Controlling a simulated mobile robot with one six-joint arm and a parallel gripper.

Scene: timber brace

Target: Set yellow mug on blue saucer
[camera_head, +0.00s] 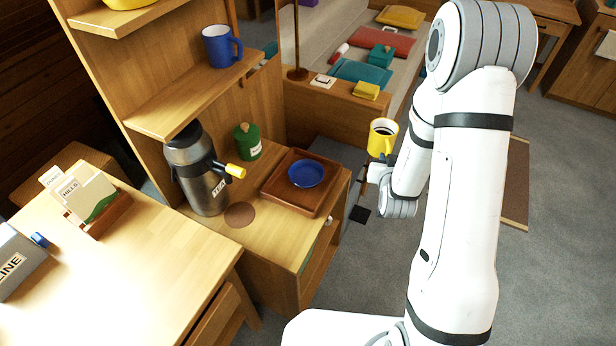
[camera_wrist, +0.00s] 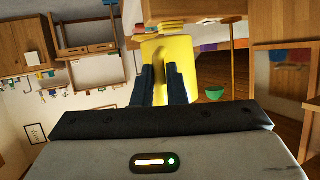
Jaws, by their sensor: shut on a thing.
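In the wrist view the two dark fingers of my gripper (camera_wrist: 164,85) close on the side of the yellow mug (camera_wrist: 172,55). The blue saucer (camera_head: 307,173) lies in a brown wooden tray (camera_head: 268,187) on the cabinet top, left of and apart from the mug. The saucer looks empty.
A steel tea flask (camera_head: 205,185) with a yellow spout tip and a green canister (camera_head: 247,142) stand beside the tray. A blue mug (camera_head: 221,46) sits on the shelf above. A wooden ledge (camera_head: 330,105) holds a yellow block (camera_head: 366,91) behind.

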